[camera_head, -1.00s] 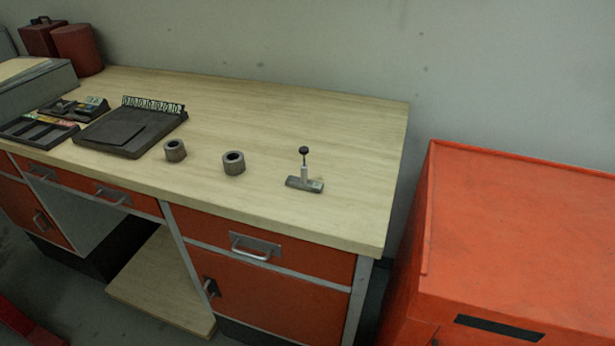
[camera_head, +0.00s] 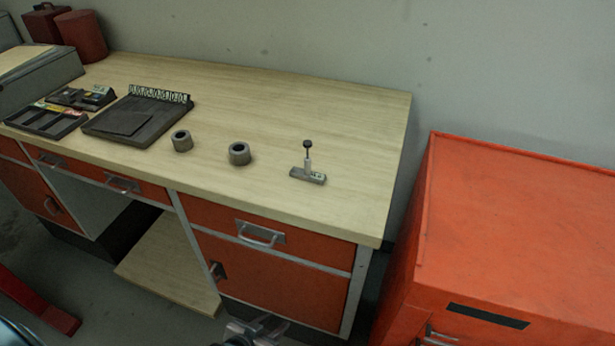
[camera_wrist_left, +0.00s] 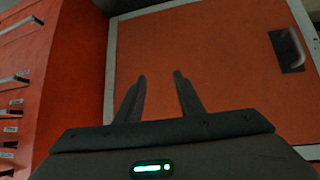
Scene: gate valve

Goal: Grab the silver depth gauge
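The silver depth gauge (camera_head: 308,174) stands on the wooden workbench (camera_head: 350,120), near its right end. It has a flat grey base, a short upright stem and a dark round knob on top. My left gripper (camera_head: 254,330) shows at the bottom edge of the head view, low in front of the bench and well apart from the gauge. In the left wrist view its two dark fingers (camera_wrist_left: 160,95) are spread with nothing between them, facing an orange cabinet door (camera_wrist_left: 210,70). The gauge is not in the wrist view. My right gripper is not in view.
Two grey metal rings (camera_head: 239,153) (camera_head: 181,141) stand left of the gauge. Farther left are a dark tray (camera_head: 130,120) and parts boxes (camera_head: 45,120). An orange cabinet (camera_head: 510,220) stands right of the bench. The bench around the gauge is clear.

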